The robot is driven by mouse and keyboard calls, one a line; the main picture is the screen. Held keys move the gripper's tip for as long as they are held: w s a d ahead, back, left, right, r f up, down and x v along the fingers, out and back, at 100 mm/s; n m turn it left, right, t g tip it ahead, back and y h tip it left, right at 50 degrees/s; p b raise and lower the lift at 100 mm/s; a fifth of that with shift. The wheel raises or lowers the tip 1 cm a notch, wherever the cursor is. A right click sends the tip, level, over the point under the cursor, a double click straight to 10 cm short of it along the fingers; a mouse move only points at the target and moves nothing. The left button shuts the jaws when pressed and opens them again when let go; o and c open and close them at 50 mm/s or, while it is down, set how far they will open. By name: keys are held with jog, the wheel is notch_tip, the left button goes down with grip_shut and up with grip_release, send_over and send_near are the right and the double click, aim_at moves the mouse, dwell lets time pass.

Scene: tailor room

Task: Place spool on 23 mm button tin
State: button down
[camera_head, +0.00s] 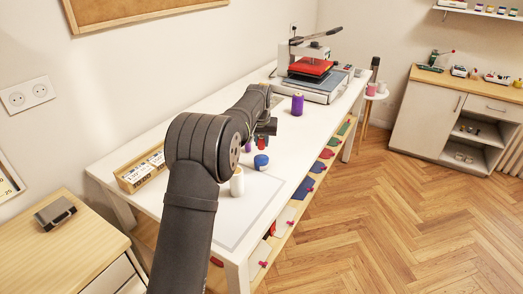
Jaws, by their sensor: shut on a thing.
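My gripper (266,129) hangs over the white table, partly hidden behind my arm. It is shut on a small reddish spool-like thing (261,142); its lower part is hard to make out. Just below it in the picture is a blue round thing (261,161) on the table; I cannot tell whether they touch. A white spool-like cylinder (237,182) stands upright nearer the camera. A purple spool (297,104) stands upright farther back. A wooden box (131,183) with white labelled fronts stands at the table's left edge. No 23 mm mark is readable, so I cannot tell which thing is that tin.
A heat press (311,70) with a red pad stands at the table's far end. Colored pieces (304,188) lie on a shelf under the table's right side. A wooden cabinet (72,242) stands at front left.

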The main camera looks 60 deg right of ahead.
aim_at(262, 156)
jog(key=shift+f, duration=2.05)
jog(key=c, duration=1.3)
grip_release()
jog(key=shift+f, duration=0.15)
jog(key=shift+o, duration=0.2)
jog(key=v, duration=1.2)
jog(key=x, duration=1.2)
jog(key=shift+f, duration=0.15)
notch_tip(262, 156, up, 3)
jog(key=shift+r, duration=0.65)
